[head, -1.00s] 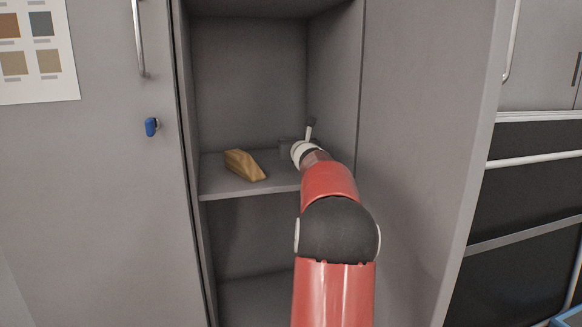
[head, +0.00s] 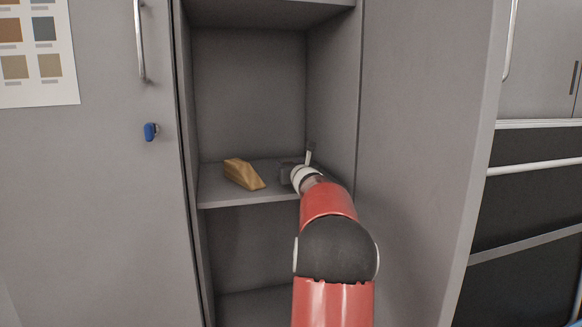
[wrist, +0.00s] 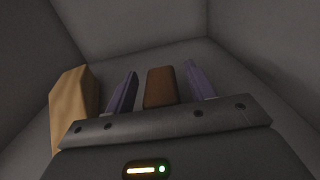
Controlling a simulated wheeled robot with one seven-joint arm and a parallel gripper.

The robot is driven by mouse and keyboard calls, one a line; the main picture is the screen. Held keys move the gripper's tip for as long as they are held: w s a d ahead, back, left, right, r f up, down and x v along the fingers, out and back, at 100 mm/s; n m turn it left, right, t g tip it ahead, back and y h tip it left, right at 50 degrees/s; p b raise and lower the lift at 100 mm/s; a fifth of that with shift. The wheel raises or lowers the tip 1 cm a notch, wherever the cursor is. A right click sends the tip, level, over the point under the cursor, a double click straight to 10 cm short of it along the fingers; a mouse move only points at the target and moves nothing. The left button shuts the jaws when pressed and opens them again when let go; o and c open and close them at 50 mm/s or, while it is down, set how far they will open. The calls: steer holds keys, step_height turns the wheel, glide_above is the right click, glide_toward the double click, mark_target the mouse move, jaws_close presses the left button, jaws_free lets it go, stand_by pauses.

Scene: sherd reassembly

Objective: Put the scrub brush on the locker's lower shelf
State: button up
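A brown block-shaped thing (wrist: 160,87), possibly the scrub brush, stands between the fingers of my gripper (wrist: 161,72) in the wrist view. The fingers are apart, with a gap on each side of it. In the head view my gripper (head: 287,173) is low over the locker's middle board (head: 225,196), at its right side; my wrist hides the brown thing there. I cannot tell from the wrist view whether the brown thing rests on the board. The open locker (head: 250,90) shows this board and another surface below it (head: 255,306).
A tan wooden wedge-like block (head: 243,173) lies on the same board, left of my gripper; it also shows in the wrist view (wrist: 73,105). The locker's right wall (head: 335,100) is close to my wrist. A blue key tag (head: 151,132) hangs on the left door.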

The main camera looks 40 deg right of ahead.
steer(key=b+v, duration=0.1)
steer(key=v, duration=1.1)
steer(key=w+a+n+y, duration=0.2)
steer(key=a+n+y, duration=0.3)
steer(key=a, duration=0.5)
steer(key=w+a+n+y, duration=0.2)
steer(key=a+n, duration=0.5)
steer(key=a, duration=0.2)
steer(key=s+a+f+n+g+y, duration=0.1)
steer(key=s+a+f+n+y, duration=0.15)
steer(key=a+n, duration=0.4)
steer(key=s+a+f+n+g+y, duration=0.2)
steer(key=a+f+n, duration=0.1)
steer(key=a, duration=0.6)
steer(key=s+a+f+n+g, duration=0.4)
steer(key=s+a+f+n, duration=0.2)
steer(key=s+a+n, duration=0.3)
steer(key=s+f+n+g+h, duration=0.2)
steer(key=s+f+n+g, duration=0.1)
steer(key=s+f+n, duration=0.5)
steer(key=s+n, duration=0.3)
steer(key=s, duration=0.1)
steer(key=shift+s+a+h, duration=0.3)
steer(key=shift+a+h, duration=0.05)
steer(key=shift+a, duration=0.05)
